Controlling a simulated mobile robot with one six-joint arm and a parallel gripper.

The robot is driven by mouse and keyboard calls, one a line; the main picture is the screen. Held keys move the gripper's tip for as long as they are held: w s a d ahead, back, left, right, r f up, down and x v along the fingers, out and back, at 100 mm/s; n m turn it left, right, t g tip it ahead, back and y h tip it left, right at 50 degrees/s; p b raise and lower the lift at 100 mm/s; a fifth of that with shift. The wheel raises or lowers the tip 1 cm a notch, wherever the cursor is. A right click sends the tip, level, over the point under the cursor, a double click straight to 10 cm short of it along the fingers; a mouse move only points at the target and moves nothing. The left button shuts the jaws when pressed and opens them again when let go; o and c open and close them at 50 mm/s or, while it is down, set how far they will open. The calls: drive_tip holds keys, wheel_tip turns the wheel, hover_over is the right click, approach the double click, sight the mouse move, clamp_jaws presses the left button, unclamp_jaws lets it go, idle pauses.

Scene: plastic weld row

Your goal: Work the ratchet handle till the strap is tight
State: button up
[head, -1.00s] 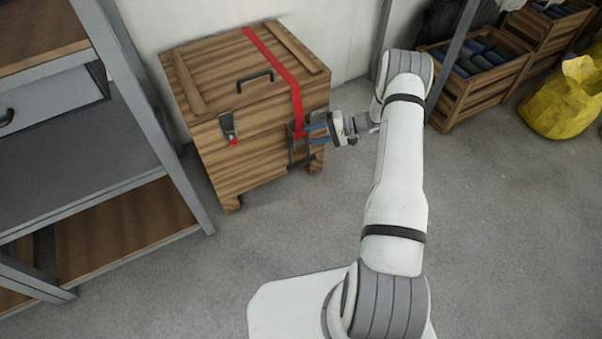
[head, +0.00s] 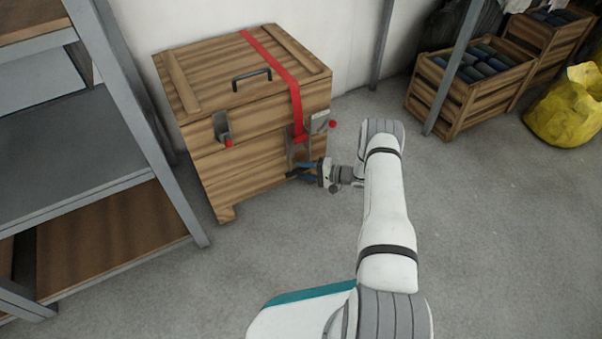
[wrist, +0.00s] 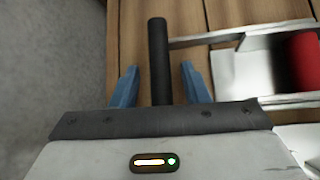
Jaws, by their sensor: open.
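A red strap (head: 276,66) runs over the lid of a wooden chest (head: 215,170) and down its front to a grey metal ratchet (head: 291,150). The red strap (wrist: 305,60) and ratchet frame (wrist: 240,62) show at right in the wrist view. My gripper (head: 306,171) is low at the chest's right front. In the wrist view, a black bar (wrist: 158,40), apparently the ratchet handle's grip, stands between the blue fingers of my gripper (wrist: 157,80). The fingers are apart, with gaps on both sides of the bar. The strap's tension cannot be told.
A latch with a red knob (head: 222,128) is on the chest's front left; another red knob (head: 332,124) shows at its right corner. Shelving (head: 85,150) stands close at left. Wooden crates (head: 460,85) and a yellow bag (head: 566,108) are at right. Floor in front is clear.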

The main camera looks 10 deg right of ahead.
drive_tip(key=shift+w+a, duration=0.2)
drive_tip(key=shift+a, duration=0.25)
drive_tip(key=shift+c, duration=0.2)
clamp_jaws()
